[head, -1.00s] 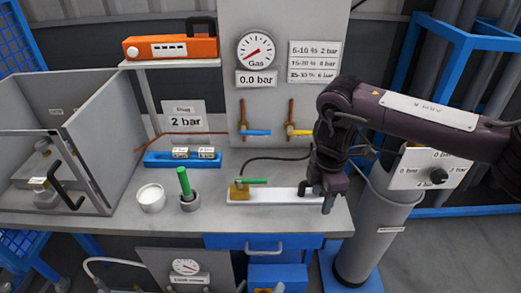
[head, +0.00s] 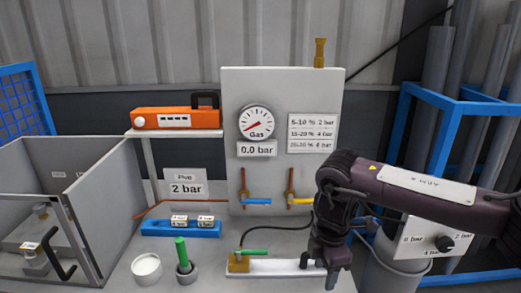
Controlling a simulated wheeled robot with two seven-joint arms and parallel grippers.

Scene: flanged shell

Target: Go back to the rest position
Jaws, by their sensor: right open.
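My right gripper (head: 322,272) hangs at the right end of a long white block (head: 283,268) on the bench, with its fingers pointing down. The jaws are open. I cannot tell whether the fingers touch the block. A brass fitting with a green handle (head: 252,252) sits at the block's left end, with a dark hose running from it. My left gripper is not in view.
A panel with a gas gauge (head: 256,122) and blue and yellow valve levers stands behind. At left are an open grey enclosure (head: 100,180), a white cup (head: 146,268), a green stick in a grey holder (head: 184,268) and a blue rack (head: 180,229). A grey cylinder with a knob box (head: 425,240) stands at right.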

